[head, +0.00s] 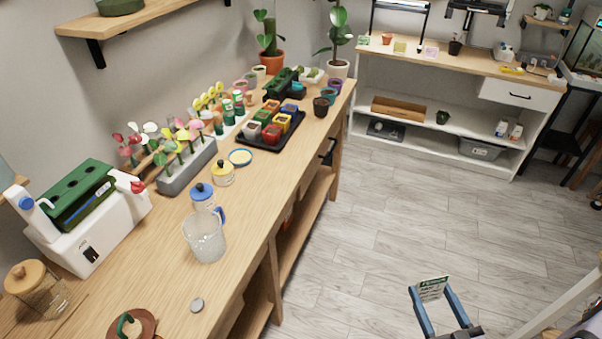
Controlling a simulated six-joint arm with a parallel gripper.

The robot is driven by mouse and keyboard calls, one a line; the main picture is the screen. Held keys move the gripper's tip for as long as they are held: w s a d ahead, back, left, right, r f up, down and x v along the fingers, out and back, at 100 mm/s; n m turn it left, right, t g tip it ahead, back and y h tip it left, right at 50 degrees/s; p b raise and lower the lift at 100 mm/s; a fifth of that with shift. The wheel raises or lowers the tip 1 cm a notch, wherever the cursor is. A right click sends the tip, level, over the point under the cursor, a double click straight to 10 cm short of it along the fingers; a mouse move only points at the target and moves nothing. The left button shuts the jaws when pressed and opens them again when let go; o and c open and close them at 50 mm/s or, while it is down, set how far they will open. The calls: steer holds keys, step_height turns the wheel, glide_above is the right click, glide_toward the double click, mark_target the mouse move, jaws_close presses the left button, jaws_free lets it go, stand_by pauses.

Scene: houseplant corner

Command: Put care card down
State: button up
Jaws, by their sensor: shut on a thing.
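The care card (432,289) is a small pale card with a dark green header and lines of print too small to read. It shows at the lower right of the head view. My gripper (431,297) has two blue-grey fingers, shut on the card from its left and right sides. The card is held up above the grey plank floor, apart from the wooden bench at the left. My gripper's base is partly cut off by the bottom edge of the view.
The long wooden bench (262,197) holds a glass jug (205,237), a black tray of coloured pots (299,121), a grey planter (187,166) and a white machine (90,222). A white-framed bench (478,66) stands at the back. The floor (420,190) between is clear.

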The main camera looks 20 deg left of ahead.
steer(key=w+a+f+n+g+y+b, duration=0.45)
steer(key=w+a, duration=0.35)
steer(key=a, duration=0.2)
steer(key=w+a+r+n+g+y+b, duration=0.1)
steer(key=w+a+r+n+g+b, duration=0.15)
steer(key=a, duration=0.55)
steer(key=w+a+r+n+g+y+b, duration=0.1)
steer(key=w+a+g+y+b, duration=0.15)
steer(key=a, duration=0.45)
steer(key=s+a+r+n+g+b, duration=0.1)
steer(key=s+a+r+g+b, duration=0.1)
steer(key=a+r, duration=0.5)
steer(key=s+a+r+n+g+b, duration=0.1)
steer(key=a+r, duration=0.7)
steer(key=a, duration=1.1)
steer(key=shift+s+n+g+b, duration=0.3)
steer(key=shift+s+g+b, duration=0.3)
steer(key=shift+s, duration=0.5)
steer(key=shift+f, duration=4.8)
steer(key=shift+f, duration=0.2)
steer(key=o, duration=1)
